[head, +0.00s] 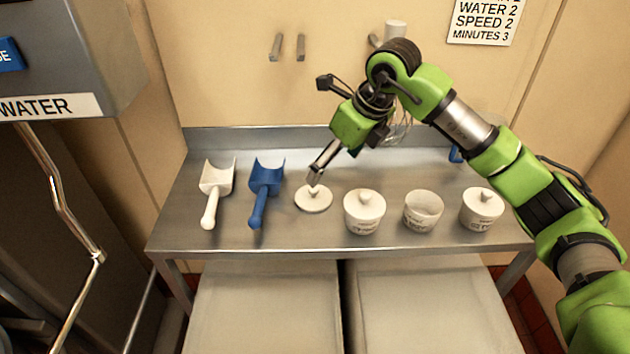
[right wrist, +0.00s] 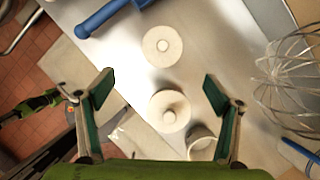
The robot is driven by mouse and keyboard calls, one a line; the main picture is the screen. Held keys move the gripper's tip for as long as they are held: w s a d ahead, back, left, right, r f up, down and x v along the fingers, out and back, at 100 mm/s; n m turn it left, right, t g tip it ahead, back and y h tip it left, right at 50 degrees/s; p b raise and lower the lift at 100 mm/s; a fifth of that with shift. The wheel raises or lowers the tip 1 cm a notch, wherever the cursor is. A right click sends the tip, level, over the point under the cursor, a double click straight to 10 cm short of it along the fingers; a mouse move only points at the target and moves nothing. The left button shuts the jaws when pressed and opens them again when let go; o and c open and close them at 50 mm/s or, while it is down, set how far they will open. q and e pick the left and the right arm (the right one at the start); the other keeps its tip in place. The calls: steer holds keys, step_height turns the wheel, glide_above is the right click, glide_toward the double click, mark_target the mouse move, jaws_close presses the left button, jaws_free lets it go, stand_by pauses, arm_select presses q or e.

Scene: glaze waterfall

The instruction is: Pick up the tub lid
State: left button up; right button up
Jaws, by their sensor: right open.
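The loose tub lid (head: 313,203) is a white disc with a small knob. It lies flat on the steel table, between the blue scoop and a lidded tub. My right gripper (head: 315,181) points down over the lid's back part, close to its knob in the head view; I cannot tell the exact gap. In the right wrist view my right gripper (right wrist: 158,90) is open with nothing between its fingers, and the lid (right wrist: 155,56) shows beyond the fingertips.
A lidded tub (head: 364,216) stands right of the lid, then an open tub (head: 423,215) and another lidded tub (head: 482,213). A blue scoop (head: 266,178) and a white scoop (head: 216,180) lie left. A wire whisk (right wrist: 290,75) is at the right of the wrist view.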

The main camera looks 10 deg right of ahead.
steer(key=p, duration=0.2)
glide_above(317, 191)
steer(key=s+d, duration=0.1)
steer(key=s, duration=0.1)
steer(key=f, duration=0.6)
steer(key=shift+d+f, duration=0.15)
steer(key=shift+d, duration=0.05)
steer(key=shift+w+a+f, duration=0.1)
steer(key=shift+f, duration=0.2)
steer(key=shift+p+x, duration=0.6)
steer(key=shift+x, duration=0.4)
steer(key=x, duration=0.2)
steer(key=shift+w+a+f+p, duration=0.15)
steer(key=shift+f+p, duration=0.15)
steer(key=shift+p, duration=0.1)
steer(key=shift+w+f, duration=0.15)
steer(key=shift+f, duration=0.25)
arm_select(q)
steer(key=r, duration=0.2)
steer(key=s+r, duration=0.1)
steer(key=r, duration=0.1)
steer(key=shift+s+a, duration=0.1)
arm_select(e)
steer(key=c, duration=0.9)
